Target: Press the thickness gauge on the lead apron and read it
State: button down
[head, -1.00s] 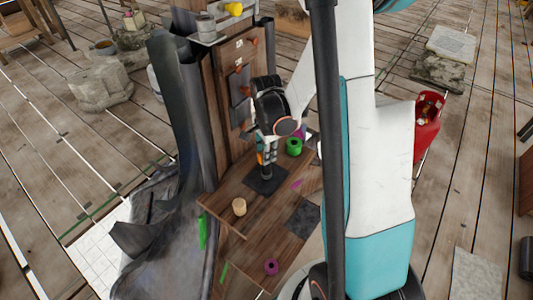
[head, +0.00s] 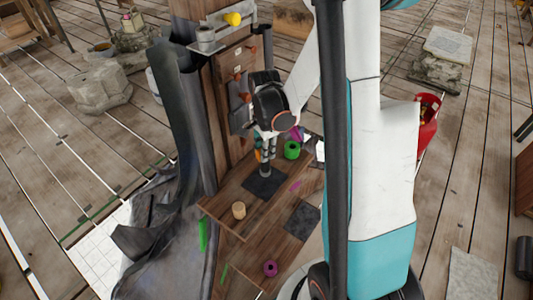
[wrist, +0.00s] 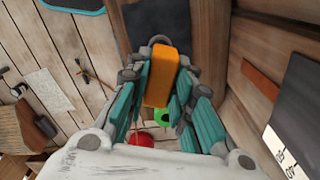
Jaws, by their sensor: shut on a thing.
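My gripper (head: 266,151) points down over the wooden shelf board. In the wrist view its teal-padded fingers (wrist: 160,85) are shut on an orange block (wrist: 161,76). No dial or reading shows on it, so I cannot tell whether it is the thickness gauge. A dark grey sheet (head: 196,125) hangs in folds left of the wooden post and spreads onto the floor. It looks like the lead apron. The block is to the right of this sheet and apart from it. A dark square mat (head: 259,188) lies on the board below my gripper.
A green ring (head: 291,150) stands right of my gripper. A small wooden cylinder (head: 239,210), a purple ring (head: 270,268) and another dark square (head: 301,221) lie nearer. A yellow knob (head: 233,19) sits high on the post. A red container (head: 428,120) stands at the right.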

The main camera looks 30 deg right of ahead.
jog(key=shift+f, duration=0.2)
dwell(0.5)
jog(key=shift+f+b, duration=2.1)
jog(key=shift+f, duration=0.05)
jog(key=c, duration=1.3)
grip_release()
jog(key=shift+r, duration=0.1)
notch_tip(320, 180, up, 12)
jog(key=shift+f, duration=0.1)
